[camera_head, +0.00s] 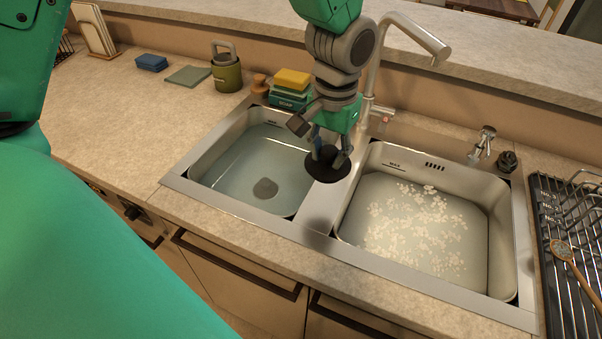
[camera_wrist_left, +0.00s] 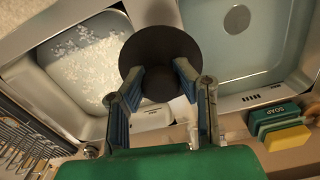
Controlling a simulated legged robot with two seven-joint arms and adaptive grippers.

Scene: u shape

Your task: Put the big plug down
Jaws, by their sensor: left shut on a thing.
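The big plug (camera_head: 312,170) is a flat black disc with a raised dark middle. My left gripper (camera_head: 330,155) is shut on that middle part from above. The plug is above the divider between the two basins, overlapping the left basin's edge in the head view; a dark shadow lies on the divider in front. In the left wrist view the plug (camera_wrist_left: 150,42) sits between the blue-padded fingers of the gripper (camera_wrist_left: 160,80). A dark round spot (camera_head: 265,188) lies on the left basin's floor, seen through water. My right gripper is not in view.
The right basin (camera_head: 500,215) holds water with pale floating bits. A tap (camera_head: 371,85) rises behind the divider. The front-left counter is clear.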

